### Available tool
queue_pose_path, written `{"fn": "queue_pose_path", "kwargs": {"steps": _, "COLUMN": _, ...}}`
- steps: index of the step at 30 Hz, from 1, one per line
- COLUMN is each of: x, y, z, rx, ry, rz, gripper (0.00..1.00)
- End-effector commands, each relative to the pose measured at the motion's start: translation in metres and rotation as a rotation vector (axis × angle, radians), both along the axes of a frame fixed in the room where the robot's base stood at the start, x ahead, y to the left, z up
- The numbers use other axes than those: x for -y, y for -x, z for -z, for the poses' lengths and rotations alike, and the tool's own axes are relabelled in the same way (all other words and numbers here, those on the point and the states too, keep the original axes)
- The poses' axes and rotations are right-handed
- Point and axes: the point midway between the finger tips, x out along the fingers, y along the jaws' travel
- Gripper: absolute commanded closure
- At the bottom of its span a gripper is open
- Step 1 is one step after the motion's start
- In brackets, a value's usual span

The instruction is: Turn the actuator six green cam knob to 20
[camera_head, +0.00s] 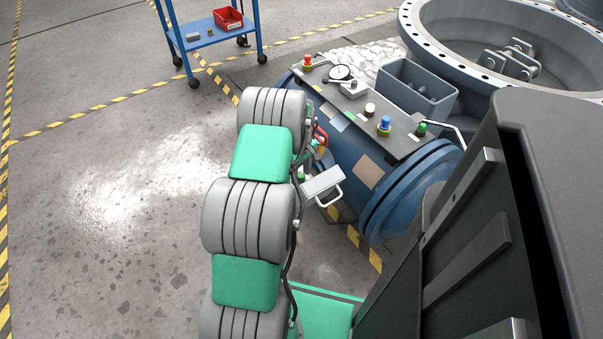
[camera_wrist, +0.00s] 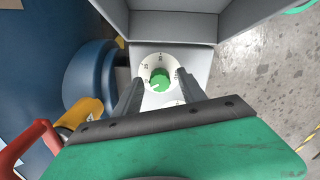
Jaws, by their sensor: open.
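A green knob (camera_wrist: 160,78) sits at the middle of a round white dial (camera_wrist: 148,66) with dark marks in the wrist view. The dial's numbers are too small to read, and I cannot read any actuator label. My gripper (camera_wrist: 160,84) is open, with one dark finger on each side of the dial. The green knob lies between the fingers in the picture, and I cannot tell whether they touch it. In the head view my own arm hides most of the gripper and this dial.
Grey box walls (camera_wrist: 190,27) stand just beyond the dial. A red handle (camera_wrist: 28,143) and a yellow-orange part (camera_wrist: 82,114) are close at left. In the head view, a blue pipe body (camera_head: 335,135) carries several coloured knobs. Open floor (camera_head: 120,200) lies left.

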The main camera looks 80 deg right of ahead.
Motion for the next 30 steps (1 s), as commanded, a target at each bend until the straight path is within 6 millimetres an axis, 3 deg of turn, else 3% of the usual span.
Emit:
{"fn": "queue_pose_path", "kwargs": {"steps": 12, "x": 0.000, "y": 0.000, "z": -0.070, "rx": 0.000, "ry": 0.001, "rz": 0.000, "gripper": 0.52}}
{"fn": "queue_pose_path", "kwargs": {"steps": 26, "x": 0.000, "y": 0.000, "z": -0.078, "rx": 0.000, "ry": -0.001, "rz": -0.001, "gripper": 0.52}}
{"fn": "queue_pose_path", "kwargs": {"steps": 28, "x": -0.001, "y": -0.004, "z": -0.083, "rx": 0.000, "ry": 0.002, "rz": -0.004, "gripper": 0.52}}
{"fn": "queue_pose_path", "kwargs": {"steps": 30, "x": -0.004, "y": -0.020, "z": -0.100, "rx": 0.001, "ry": 0.011, "rz": -0.018, "gripper": 0.52}}
